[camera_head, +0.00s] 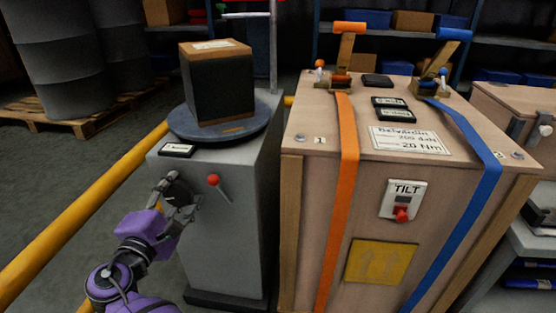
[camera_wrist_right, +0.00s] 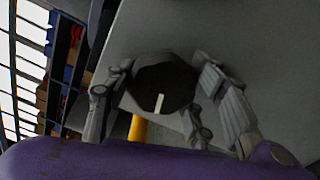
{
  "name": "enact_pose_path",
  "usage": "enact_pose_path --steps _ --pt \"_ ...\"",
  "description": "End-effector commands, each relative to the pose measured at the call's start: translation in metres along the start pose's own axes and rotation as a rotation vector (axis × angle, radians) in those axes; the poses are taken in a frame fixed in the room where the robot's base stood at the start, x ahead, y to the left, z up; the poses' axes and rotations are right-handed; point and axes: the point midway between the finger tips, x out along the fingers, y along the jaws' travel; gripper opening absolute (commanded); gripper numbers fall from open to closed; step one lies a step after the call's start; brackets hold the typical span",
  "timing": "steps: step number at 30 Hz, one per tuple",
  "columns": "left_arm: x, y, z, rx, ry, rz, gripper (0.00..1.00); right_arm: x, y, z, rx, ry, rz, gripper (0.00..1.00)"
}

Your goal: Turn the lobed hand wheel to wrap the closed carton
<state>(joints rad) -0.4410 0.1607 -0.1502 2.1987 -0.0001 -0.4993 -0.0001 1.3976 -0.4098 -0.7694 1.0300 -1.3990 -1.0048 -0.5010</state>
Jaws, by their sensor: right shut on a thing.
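The closed carton (camera_head: 217,85) stands upright on a round grey turntable (camera_head: 222,130) on top of a grey pedestal (camera_head: 235,220). Its top is brown with a pale label, and its sides look dark. The dark lobed hand wheel (camera_head: 177,190) is on the pedestal's front face, partly hidden by my fingers. In the right wrist view the hand wheel (camera_wrist_right: 165,82) shows a white mark pointing toward the bottom of the picture. My right gripper (camera_head: 180,202) is shut on the hand wheel, with fingers on both sides of it. My left gripper is not in view.
A red-knobbed lever (camera_head: 214,180) is on the pedestal, just right of the wheel. A wooden crate (camera_head: 320,200) with orange and blue straps stands close on the right. A yellow rail (camera_head: 85,205) runs along the left. Grey drums (camera_head: 60,60) stand on a pallet behind.

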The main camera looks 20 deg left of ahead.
Motion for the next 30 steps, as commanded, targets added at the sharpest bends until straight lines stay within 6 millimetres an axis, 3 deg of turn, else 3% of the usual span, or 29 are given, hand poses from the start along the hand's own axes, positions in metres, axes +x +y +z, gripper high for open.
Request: enact_pose_path --steps 11,30 --pt "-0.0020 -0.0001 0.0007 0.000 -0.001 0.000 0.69 0.0000 0.0033 0.0007 0.165 0.001 0.005 0.24" --pt "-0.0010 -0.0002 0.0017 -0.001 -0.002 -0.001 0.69 0.0001 0.0032 0.0027 0.760 0.002 0.007 0.24"
